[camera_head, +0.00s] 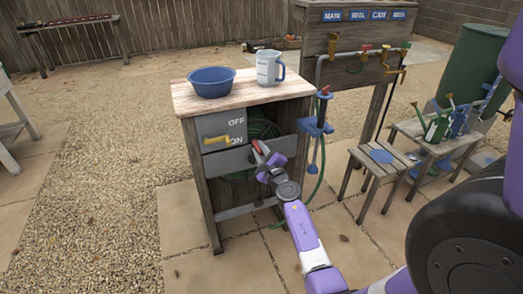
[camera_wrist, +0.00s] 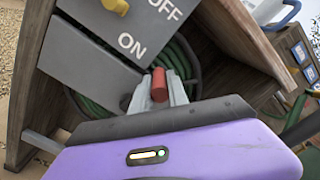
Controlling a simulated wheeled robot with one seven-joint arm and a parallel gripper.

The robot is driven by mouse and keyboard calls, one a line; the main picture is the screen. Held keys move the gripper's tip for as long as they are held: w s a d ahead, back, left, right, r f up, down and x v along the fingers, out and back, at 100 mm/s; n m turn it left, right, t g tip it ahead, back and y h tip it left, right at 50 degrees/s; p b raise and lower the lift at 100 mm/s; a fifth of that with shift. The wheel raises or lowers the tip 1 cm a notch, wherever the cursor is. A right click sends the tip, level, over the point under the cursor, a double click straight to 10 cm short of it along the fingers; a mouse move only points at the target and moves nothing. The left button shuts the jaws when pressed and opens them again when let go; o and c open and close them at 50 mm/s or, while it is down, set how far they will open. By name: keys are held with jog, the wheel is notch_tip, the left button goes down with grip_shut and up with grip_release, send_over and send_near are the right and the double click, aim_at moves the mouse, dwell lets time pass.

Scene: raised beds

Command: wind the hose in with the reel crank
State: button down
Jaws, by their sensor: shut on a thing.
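The reel's crank has a red handle (camera_wrist: 159,85), and my gripper (camera_wrist: 160,98) is shut on it. In the head view my gripper (camera_head: 268,160) is at the front of the wooden reel stand (camera_head: 205,185), before a grey crossboard. The green hose (camera_wrist: 184,60) lies coiled on the reel inside the stand, behind the grey boards. In the head view the coil (camera_head: 262,130) shows partly in the stand's opening. The crank's arm is mostly hidden by my gripper. A green hose length hangs down at the stand's right side.
A yellow lever (camera_head: 216,140) is on the grey OFF/ON panel (camera_head: 225,124). A blue bowl (camera_head: 211,82) and white jug (camera_head: 269,68) stand on top. A blue holder (camera_head: 316,126) is at the right. A low stool (camera_head: 378,158) stands further right; open gravel lies left.

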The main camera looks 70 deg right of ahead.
jog(key=shift+a, duration=0.1)
jog(key=c, duration=1.3)
grip_release()
jog(key=shift+v, duration=3.85)
